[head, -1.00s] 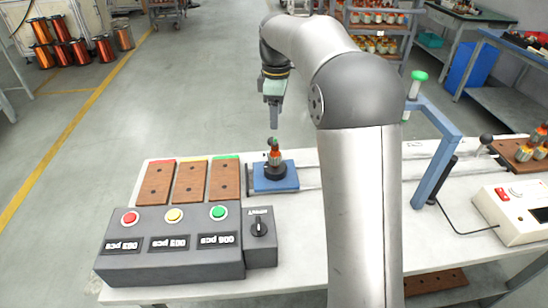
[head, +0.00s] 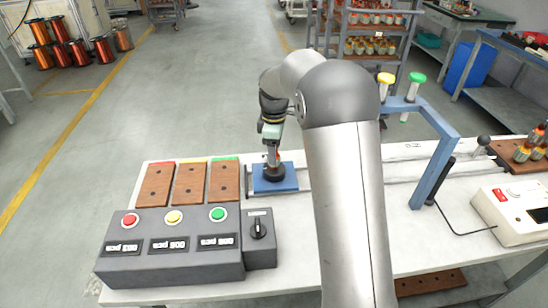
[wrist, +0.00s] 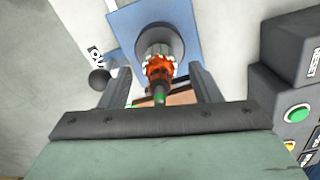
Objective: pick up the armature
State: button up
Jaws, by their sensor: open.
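The armature (wrist: 159,70), with orange-red windings and a green-tipped shaft, stands upright in a dark round holder on a blue base plate (head: 290,180). In the head view only a small part of the armature (head: 271,158) shows below my gripper (head: 271,146). In the wrist view my gripper (wrist: 160,88) is open, with one finger on each side of the armature and gaps visible between. The armature's lower end is hidden in the holder (wrist: 153,40).
Three brown trays (head: 190,182) lie left of the blue base. A grey control box (head: 170,245) with red, yellow and green buttons stands in front of them. A blue frame (head: 432,150) and a white instrument (head: 512,212) stand to the right.

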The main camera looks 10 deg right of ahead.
jog(key=c, duration=1.2)
jog(key=shift+r, duration=0.2)
jog(key=shift+w+r, duration=0.1)
jog(key=shift+r, duration=0.15)
notch_tip(320, 180, up, 2)
jog(key=shift+r, duration=0.1)
jog(key=s+r+b, duration=0.2)
jog(key=s+r, duration=0.8)
jog(key=s, duration=0.4)
